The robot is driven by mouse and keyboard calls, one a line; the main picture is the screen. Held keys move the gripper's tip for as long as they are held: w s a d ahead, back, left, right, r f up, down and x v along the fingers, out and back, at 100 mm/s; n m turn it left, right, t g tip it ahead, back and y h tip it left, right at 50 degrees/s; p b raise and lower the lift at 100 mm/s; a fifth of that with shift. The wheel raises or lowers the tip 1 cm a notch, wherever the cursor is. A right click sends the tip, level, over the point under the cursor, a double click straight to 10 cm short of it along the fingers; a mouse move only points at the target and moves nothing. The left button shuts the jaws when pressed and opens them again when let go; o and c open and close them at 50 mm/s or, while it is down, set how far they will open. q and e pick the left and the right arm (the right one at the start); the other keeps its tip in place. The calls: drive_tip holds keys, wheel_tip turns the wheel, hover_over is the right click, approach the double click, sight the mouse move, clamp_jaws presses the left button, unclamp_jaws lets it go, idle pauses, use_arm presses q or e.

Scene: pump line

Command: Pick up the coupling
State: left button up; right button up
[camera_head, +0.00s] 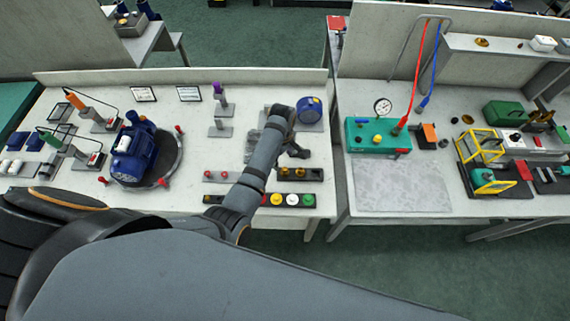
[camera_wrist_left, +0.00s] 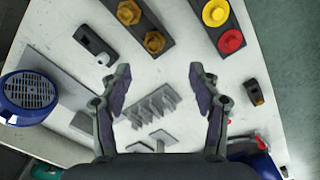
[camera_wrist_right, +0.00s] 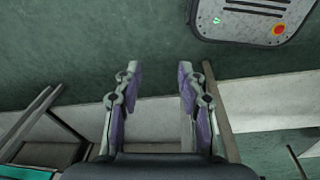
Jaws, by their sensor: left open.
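I cannot tell for certain which part is the coupling. Two brass hex fittings (camera_wrist_left: 142,27) sit in a dark holder beyond my left fingertips; the holder (camera_head: 300,173) also shows in the head view. A grey slotted rack (camera_wrist_left: 150,106) lies on the table below and between the left fingers. My right gripper (camera_wrist_right: 158,67) is open and empty over the floor, away from the bench parts.
A blue round-faced motor (camera_head: 310,109) stands at the bench's back right. A block of coloured buttons (camera_head: 287,200) lies at the front edge. A blue pump (camera_head: 134,150) stands on a round plate at left. A second bench (camera_head: 400,185) stands right, across a gap.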

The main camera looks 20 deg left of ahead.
use_arm(q)
drive_tip(key=shift+w+d+f, duration=0.1)
drive_tip(key=shift+w+d, duration=0.1)
drive_tip(key=shift+w, duration=0.45)
drive_tip(key=shift+w+f, duration=0.1)
hover_over(285, 168)
drive_tip(key=s, duration=0.1)
wheel_tip(285, 168, down, 4)
drive_tip(key=shift+s+f, duration=0.1)
drive_tip(key=shift+f, duration=0.25)
drive_tip(key=shift+w+f, duration=0.1)
drive_tip(key=shift+w, duration=0.2)
drive_tip(key=shift+f+b, duration=0.6)
drive_tip(key=shift+b, duration=0.4)
wheel_tip(285, 168, down, 4)
drive_tip(key=b, duration=0.4)
drive_tip(key=shift+w+r+b, duration=0.1)
drive_tip(key=shift+r+b, duration=0.1)
drive_tip(key=shift+b, duration=0.2)
drive_tip(key=shift+f+b, duration=0.3)
drive_tip(key=shift+w+r, duration=0.1)
drive_tip(key=shift+r, duration=0.05)
use_arm(e)
wheel_tip(285, 168, down, 7)
